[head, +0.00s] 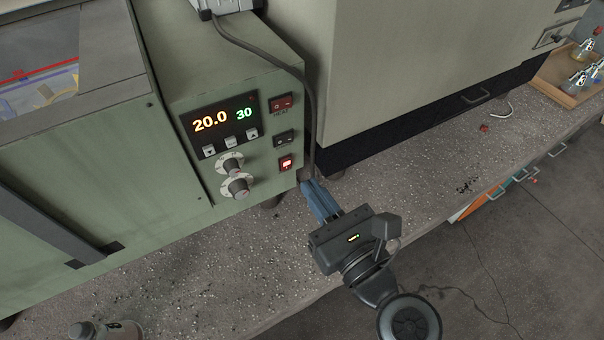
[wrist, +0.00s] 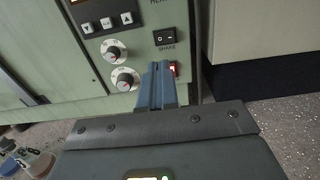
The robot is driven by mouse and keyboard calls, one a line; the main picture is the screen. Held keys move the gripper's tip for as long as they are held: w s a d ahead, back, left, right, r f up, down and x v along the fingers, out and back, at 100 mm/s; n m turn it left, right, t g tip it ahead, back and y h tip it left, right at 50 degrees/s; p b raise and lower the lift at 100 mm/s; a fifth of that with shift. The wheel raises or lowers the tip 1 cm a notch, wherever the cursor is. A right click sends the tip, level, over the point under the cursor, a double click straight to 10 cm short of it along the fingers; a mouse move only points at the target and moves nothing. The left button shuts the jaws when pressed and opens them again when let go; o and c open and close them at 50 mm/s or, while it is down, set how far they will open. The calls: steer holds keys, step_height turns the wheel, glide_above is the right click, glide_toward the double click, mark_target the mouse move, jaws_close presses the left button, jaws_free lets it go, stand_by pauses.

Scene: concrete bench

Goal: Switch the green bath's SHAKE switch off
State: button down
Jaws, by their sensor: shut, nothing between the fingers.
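The green bath (head: 150,215) has a control panel with a column of switches at its right. The SHAKE switch (head: 284,138) is a black rocker in the middle of that column. Its label reads clearly under the switch in the wrist view (wrist: 164,36). I cannot tell which side of it is pressed. My gripper (head: 306,185) is shut and empty, its blue fingers pointing at the panel's lower right. In the wrist view the fingertips (wrist: 158,66) appear below the SHAKE switch, partly covering a lit red switch (wrist: 174,68). I cannot tell whether they touch the panel.
The red HEAT switch (head: 281,102) is above SHAKE, and the lit red switch (head: 286,163) is below. Two knobs (head: 238,186) and a display (head: 220,121) lie left. A dark cable (head: 311,110) hangs by the panel's right edge. A pale cabinet (head: 400,70) stands right.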

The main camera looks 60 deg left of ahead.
steer(key=shift+s+d, duration=0.1)
steer(key=shift+d, duration=2.4)
steer(key=s+d+f+n+t+h, duration=0.1)
steer(key=d+f+n+t+h, duration=0.2)
steer(key=d, duration=0.6)
steer(key=s+d+f+n+t+h, duration=0.1)
steer(key=d+f+t+h, duration=0.35)
steer(key=d, duration=0.45)
steer(key=s+d+f+n+t+h, duration=0.1)
steer(key=d+f+t+h, duration=0.25)
steer(key=d, duration=0.55)
steer(key=s+d+r+n+t+h, duration=0.3)
steer(key=s+d+r+n+h, duration=0.4)
steer(key=s+d+r+n, duration=0.5)
steer(key=shift+s+d+n, duration=0.7)
steer(key=shift+s+d, duration=0.05)
steer(key=shift+s, duration=0.1)
